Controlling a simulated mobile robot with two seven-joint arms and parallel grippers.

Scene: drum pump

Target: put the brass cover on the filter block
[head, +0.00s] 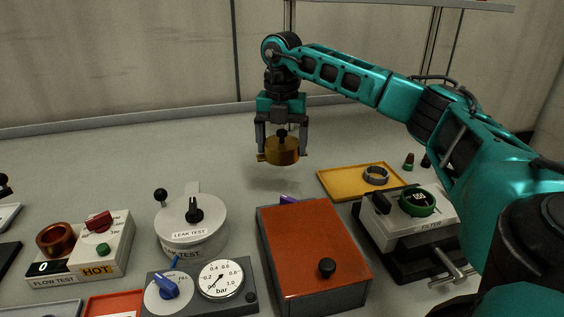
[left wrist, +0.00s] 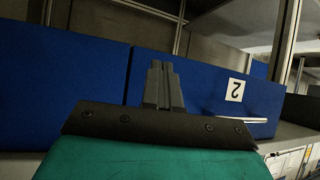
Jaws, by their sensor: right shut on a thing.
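The brass cover (head: 283,153), a short round cap with a black knob on top, hangs upright above the table in the head view. My right gripper (head: 282,147) is shut on it, with one finger on either side. The filter block (head: 422,228), a light block labelled FILTER on a dark base, stands to the right and nearer. A green ring with a dark numbered centre (head: 417,201) sits on its top. The cover is well apart from the block. My left gripper (left wrist: 163,85) shows only in the left wrist view, its fingers together and empty.
A yellow tray (head: 335,181) with a grey ring (head: 376,175) lies behind the filter block. An orange-topped box (head: 313,245) stands left of it. The leak test pot (head: 190,225), gauge panel (head: 222,279) and flow test box (head: 84,255) are further left. Free table lies behind them.

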